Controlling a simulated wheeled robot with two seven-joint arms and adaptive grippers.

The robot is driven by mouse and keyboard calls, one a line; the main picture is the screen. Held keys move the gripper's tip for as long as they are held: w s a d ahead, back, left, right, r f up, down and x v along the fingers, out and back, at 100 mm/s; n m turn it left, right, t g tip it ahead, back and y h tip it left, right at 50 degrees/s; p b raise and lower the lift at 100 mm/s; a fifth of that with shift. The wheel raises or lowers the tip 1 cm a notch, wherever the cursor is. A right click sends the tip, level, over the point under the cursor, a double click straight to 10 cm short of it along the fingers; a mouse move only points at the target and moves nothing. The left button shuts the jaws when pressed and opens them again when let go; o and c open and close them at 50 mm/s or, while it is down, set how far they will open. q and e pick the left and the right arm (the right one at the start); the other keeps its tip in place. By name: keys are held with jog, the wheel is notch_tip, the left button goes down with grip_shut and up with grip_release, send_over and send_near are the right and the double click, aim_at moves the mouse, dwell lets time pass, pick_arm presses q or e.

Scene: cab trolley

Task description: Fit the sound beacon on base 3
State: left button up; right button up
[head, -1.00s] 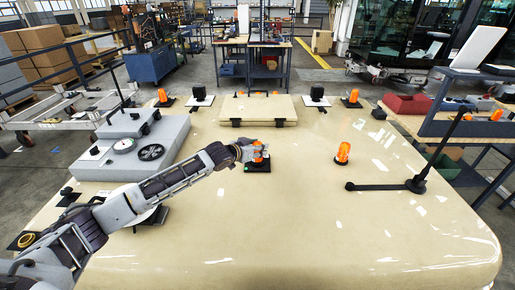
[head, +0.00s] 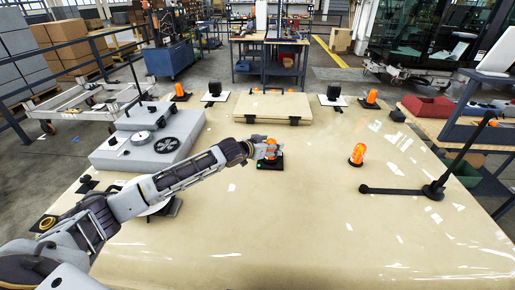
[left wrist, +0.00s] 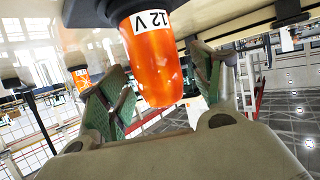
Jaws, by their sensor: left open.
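An orange beacon (head: 270,150) stands upright on a black square base (head: 269,164) near the middle of the cream roof panel. A small green light shows at that base's front left. My left gripper (head: 262,148) is at this beacon. In the left wrist view the beacon (left wrist: 155,60) carries a white "12 V" label and appears upside down. The open left fingers (left wrist: 160,90), with green pads, are on either side of it with gaps. A second orange beacon (head: 357,154) stands on the panel to the right. I cannot tell which base is numbered 3. My right gripper is out of view.
A black hinged bar (head: 400,191) lies at the right. A cream hatch (head: 272,106) and more orange beacons (head: 371,97) are along the back. The front of the panel is clear.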

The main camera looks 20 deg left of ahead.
pick_arm(q)
jog(key=v, duration=1.1)
jog(key=shift+s, duration=0.15)
jog(key=shift+a+r, duration=0.1)
jog(key=shift+s, duration=0.1)
dwell(0.6)
